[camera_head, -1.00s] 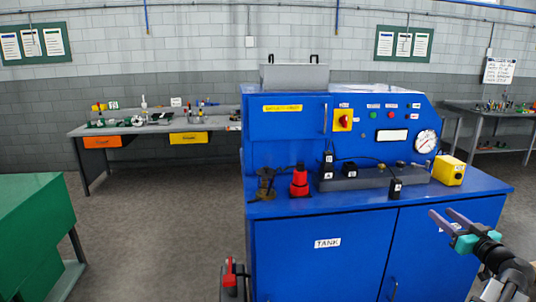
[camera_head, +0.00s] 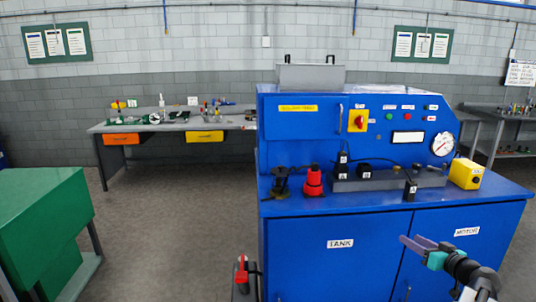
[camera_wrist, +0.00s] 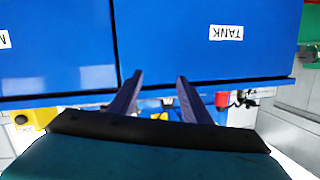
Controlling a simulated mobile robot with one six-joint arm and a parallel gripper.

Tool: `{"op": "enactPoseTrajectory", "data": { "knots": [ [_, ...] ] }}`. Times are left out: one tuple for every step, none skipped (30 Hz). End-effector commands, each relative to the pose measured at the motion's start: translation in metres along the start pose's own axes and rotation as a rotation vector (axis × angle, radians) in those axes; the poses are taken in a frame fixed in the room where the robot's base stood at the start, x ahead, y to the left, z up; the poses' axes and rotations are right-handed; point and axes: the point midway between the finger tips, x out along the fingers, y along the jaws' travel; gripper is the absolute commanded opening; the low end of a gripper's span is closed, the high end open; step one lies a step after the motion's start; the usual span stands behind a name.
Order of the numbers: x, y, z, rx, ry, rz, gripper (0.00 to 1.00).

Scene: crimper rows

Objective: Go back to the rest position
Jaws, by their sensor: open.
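My gripper (camera_head: 416,244) is at the lower right of the head view, in front of the blue cabinet (camera_head: 300,255). Its two purple-grey fingers are apart with nothing between them. In the wrist view my gripper (camera_wrist: 157,82) also shows open and empty, with the blue cabinet doors (camera_wrist: 200,45) beyond it and the TANK label (camera_wrist: 226,33) upside down.
On the cabinet top stand a red bottle-like object (camera_head: 313,182), a dark spool-like object (camera_head: 281,184), a grey block with black parts (camera_head: 385,180) and a yellow box (camera_head: 465,174). A green cabinet (camera_head: 40,225) stands left. Open floor (camera_head: 170,220) lies between them.

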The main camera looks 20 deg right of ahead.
Motion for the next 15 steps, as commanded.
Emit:
{"op": "enactPoseTrajectory", "data": {
  "knots": [
    [0.016,-0.015,0.018,0.023,-0.038,-0.028,0.43],
    [0.024,-0.024,0.029,0.036,-0.062,-0.041,0.43],
    [0.034,-0.035,0.043,0.052,-0.093,-0.059,0.43],
    [0.041,-0.043,0.053,0.066,-0.117,-0.071,0.43],
    [0.048,-0.051,0.064,0.077,-0.141,-0.084,0.43],
    [0.057,-0.062,0.078,0.094,-0.173,-0.100,0.43],
    [0.063,-0.071,0.089,0.105,-0.199,-0.112,0.43],
    [0.069,-0.080,0.099,0.116,-0.223,-0.123,0.43],
    [0.076,-0.092,0.113,0.131,-0.258,-0.138,0.43],
    [0.081,-0.101,0.125,0.141,-0.284,-0.149,0.43],
    [0.086,-0.110,0.135,0.152,-0.309,-0.160,0.43],
    [0.092,-0.123,0.149,0.164,-0.345,-0.173,0.43],
    [0.096,-0.132,0.160,0.173,-0.371,-0.183,0.43],
    [0.100,-0.141,0.171,0.182,-0.397,-0.192,0.43],
    [0.104,-0.153,0.185,0.192,-0.433,-0.204,0.43]
  ]
}}
